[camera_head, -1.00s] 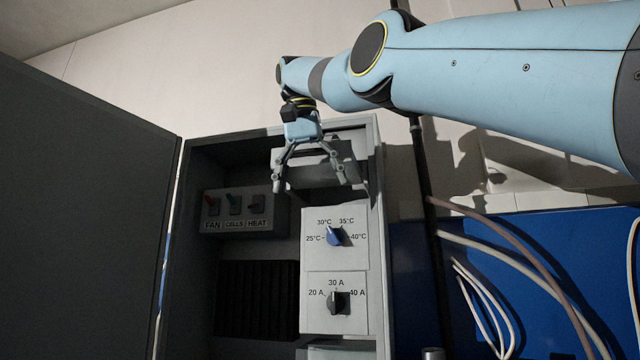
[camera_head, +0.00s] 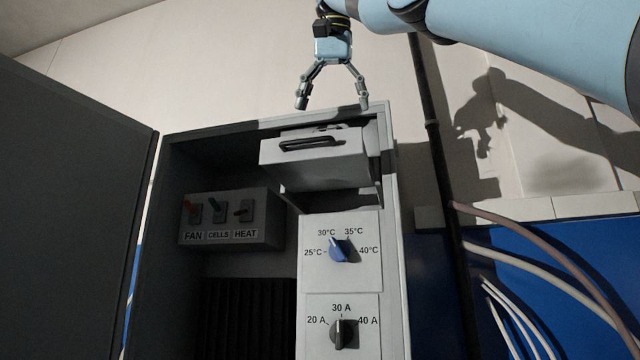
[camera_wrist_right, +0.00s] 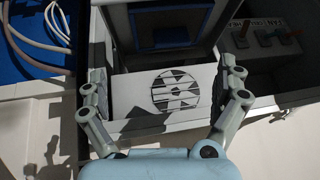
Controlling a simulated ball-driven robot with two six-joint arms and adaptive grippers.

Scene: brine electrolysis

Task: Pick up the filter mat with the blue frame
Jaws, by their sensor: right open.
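In the right wrist view, a blue frame (camera_wrist_right: 141,36) with a dark middle sits inside an open-topped grey drawer (camera_wrist_right: 103,22); I take it to be the filter mat. My right gripper (camera_head: 333,104) is open and empty, pointing down above the cabinet top. In the right wrist view its fingers (camera_wrist_right: 167,80) stand either side of a round fan grille, with the blue frame beyond them. My left gripper is not in view.
The grey cabinet (camera_head: 392,250) has an open dark door (camera_head: 70,200) at the left. Inside are a switch box (camera_head: 228,220), a temperature knob (camera_head: 340,249) and a current knob (camera_head: 342,333). A dark pipe and several hoses run at the right.

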